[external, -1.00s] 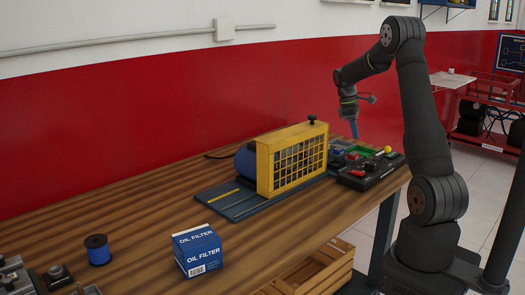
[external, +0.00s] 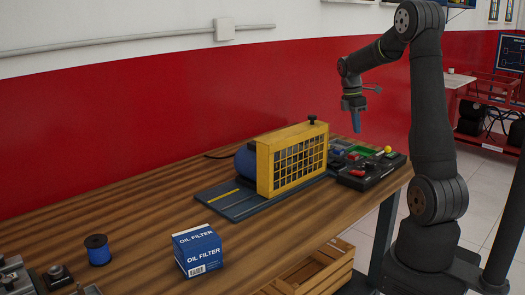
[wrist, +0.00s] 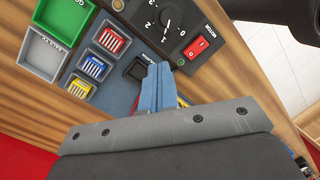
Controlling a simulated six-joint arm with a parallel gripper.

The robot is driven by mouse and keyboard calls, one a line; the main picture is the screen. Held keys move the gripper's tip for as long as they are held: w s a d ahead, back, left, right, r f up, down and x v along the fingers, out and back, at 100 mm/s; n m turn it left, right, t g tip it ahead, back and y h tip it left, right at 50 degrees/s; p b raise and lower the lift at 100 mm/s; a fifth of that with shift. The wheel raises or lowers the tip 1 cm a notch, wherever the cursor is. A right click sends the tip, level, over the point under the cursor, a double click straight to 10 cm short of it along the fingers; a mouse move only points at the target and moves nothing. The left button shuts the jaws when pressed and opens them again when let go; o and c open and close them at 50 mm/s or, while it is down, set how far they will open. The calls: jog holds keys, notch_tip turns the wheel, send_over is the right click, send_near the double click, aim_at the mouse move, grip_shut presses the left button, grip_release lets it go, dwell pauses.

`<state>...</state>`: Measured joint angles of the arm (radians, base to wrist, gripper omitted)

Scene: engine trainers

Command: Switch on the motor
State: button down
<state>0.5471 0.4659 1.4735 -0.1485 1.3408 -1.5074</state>
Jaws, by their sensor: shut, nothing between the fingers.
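The blue motor (external: 244,163) sits behind a yellow mesh guard (external: 292,160) on the bench. To its right is a dark control panel (external: 366,181). In the wrist view the panel carries a red rocker switch (wrist: 199,47) beside the word MOTOR, and a black dial (wrist: 174,22) with numbers around it. I cannot tell the rocker's position. My gripper (external: 357,127) hangs above the panel, its blue fingers together and empty. In the wrist view the fingertips (wrist: 158,68) appear left of and below the red switch, over a black part of the panel.
Red, blue and yellow fuse-like pieces (wrist: 93,67) sit in the panel near a green tray (wrist: 66,18) and a grey tray (wrist: 42,54). An oil filter box (external: 198,251) and a blue spool (external: 97,250) stand on the bench's near side. The bench edge lies close to the panel.

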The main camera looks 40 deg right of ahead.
aim_at(361, 173)
jog(key=s+a+r+n, duration=0.3)
jog(key=s+a+n, duration=0.2)
jog(key=a+n, duration=0.1)
jog(key=shift+a+t+y, duration=0.15)
jog(key=shift+t+y, duration=0.15)
jog(key=f, duration=0.4)
jog(key=s+f, duration=0.1)
jog(key=f, duration=0.4)
jog(key=s+f, duration=0.1)
jog(key=f, duration=0.3)
jog(key=shift+f, duration=0.4)
jog(key=shift+f, duration=0.2)
jog(key=shift+w+t, duration=0.1)
jog(key=shift+t, duration=0.2)
jog(key=shift+w+r, duration=0.2)
jog(key=shift+w, duration=0.45)
